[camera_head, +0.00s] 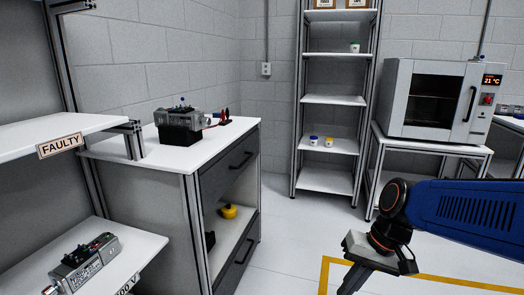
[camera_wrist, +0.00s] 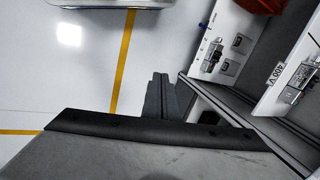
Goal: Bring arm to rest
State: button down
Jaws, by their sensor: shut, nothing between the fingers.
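My blue arm (camera_head: 465,212) reaches in from the right edge in the head view. Its wrist hangs over the open floor, and my gripper (camera_head: 350,284) points down at the bottom of that view, partly cut off by the frame edge. In the wrist view my gripper (camera_wrist: 160,80) shows as dark fingers that are together, with nothing held. It is apart from the shelves and the cabinet.
A servo unit on a black block (camera_head: 180,130) stands on the cabinet (camera_head: 228,165). Another servo unit (camera_head: 85,262) lies on the shelf below the FAULTY sign (camera_head: 60,145). A rack (camera_head: 328,180) and an oven (camera_head: 425,100) stand behind. The floor (camera_head: 290,240) is clear.

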jog(key=s+d+r+n+t+h, duration=0.1)
jog(key=s+d+r+t+h, duration=0.2)
jog(key=s+d, duration=0.4)
jog(key=shift+d+n+t+h, duration=0.35)
jog(key=shift+d+t, duration=0.35)
jog(key=shift+d, duration=0.3)
jog(key=shift+r, duration=0.1)
